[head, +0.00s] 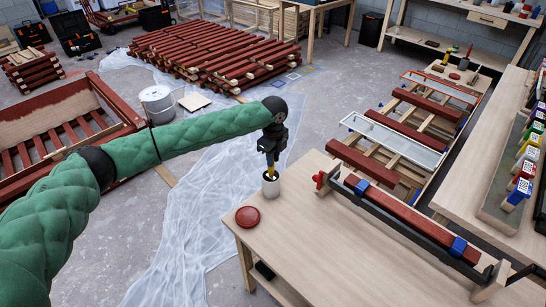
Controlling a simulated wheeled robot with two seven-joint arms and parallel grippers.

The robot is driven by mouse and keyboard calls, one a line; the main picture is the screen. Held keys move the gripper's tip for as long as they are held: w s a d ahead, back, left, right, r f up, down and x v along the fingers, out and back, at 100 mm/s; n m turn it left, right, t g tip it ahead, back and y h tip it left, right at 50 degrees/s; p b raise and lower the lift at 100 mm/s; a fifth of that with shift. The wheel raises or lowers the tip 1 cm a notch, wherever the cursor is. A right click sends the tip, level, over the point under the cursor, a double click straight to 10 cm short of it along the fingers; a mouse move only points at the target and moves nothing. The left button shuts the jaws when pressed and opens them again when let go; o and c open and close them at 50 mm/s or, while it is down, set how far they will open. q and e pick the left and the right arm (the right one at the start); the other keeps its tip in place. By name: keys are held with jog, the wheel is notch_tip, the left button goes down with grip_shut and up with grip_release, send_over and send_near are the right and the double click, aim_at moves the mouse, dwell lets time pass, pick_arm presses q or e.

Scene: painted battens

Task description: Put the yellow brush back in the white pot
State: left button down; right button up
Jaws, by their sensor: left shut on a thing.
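My left gripper (270,157) points down at the near left part of the wooden table, directly above the white pot. It is shut on the yellow brush (270,171), of which only a short yellow part shows below the fingers. The white pot (271,188) stands upright near the table's left edge. The lower end of the brush is at the pot's mouth; I cannot tell how deep it reaches inside. My right gripper is not in view.
A red round lid (247,216) lies on the table (330,250) just in front of the pot. A red batten in a long clamp (410,220) lies to the right. Painted battens on a rack (400,135) stand behind. The table's front middle is clear.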

pick_arm(q)
jog(key=shift+f, duration=0.6)
jog(key=c, duration=1.5)
grip_release()
jog(key=o, duration=0.3)
